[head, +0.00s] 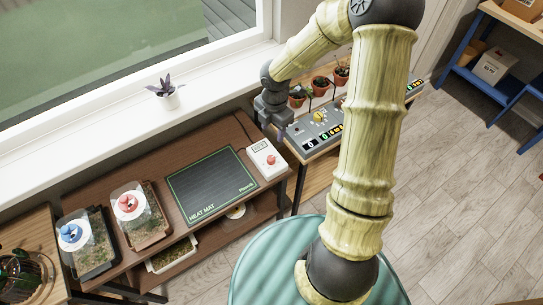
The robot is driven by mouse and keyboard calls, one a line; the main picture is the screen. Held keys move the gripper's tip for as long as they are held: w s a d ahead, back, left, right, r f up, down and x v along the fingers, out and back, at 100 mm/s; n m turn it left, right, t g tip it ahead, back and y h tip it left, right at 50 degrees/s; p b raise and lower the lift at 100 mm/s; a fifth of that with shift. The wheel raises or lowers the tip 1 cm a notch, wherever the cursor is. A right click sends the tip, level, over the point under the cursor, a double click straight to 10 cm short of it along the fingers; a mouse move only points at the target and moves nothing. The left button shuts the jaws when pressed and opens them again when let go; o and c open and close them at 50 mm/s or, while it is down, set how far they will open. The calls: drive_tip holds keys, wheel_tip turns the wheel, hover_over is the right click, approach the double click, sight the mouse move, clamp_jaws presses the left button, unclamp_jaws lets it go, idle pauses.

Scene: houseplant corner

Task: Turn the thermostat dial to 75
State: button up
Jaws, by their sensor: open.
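A white control box (267,158), which looks like the thermostat, lies on the brown bench at the right of the heat mat. It has a red round dial (271,159) and a small display whose reading is too small to make out. My gripper (277,123) hangs above and beyond the box, near the left end of a grey control panel. It is open, seems empty and is apart from the red dial. The fingertips are small and dark, so their exact gap is hard to see.
The black heat mat (212,184) lies flat on the bench (203,141). Two lidded trays, with a blue knob (70,233) and a red knob (127,203), stand left. The grey panel (316,131) has a yellow knob, with small pots behind it. A plant (167,93) sits on the windowsill.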

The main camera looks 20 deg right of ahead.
sight(271, 158)
drive_tip(key=f, duration=0.5)
drive_tip(key=f+b, duration=0.1)
drive_tip(key=f, duration=0.4)
drive_tip(key=f+b, duration=0.1)
drive_tip(key=f, duration=0.5)
drive_tip(key=shift+w+a, duration=0.15)
drive_tip(key=shift+w, duration=0.15)
drive_tip(key=c, duration=1)
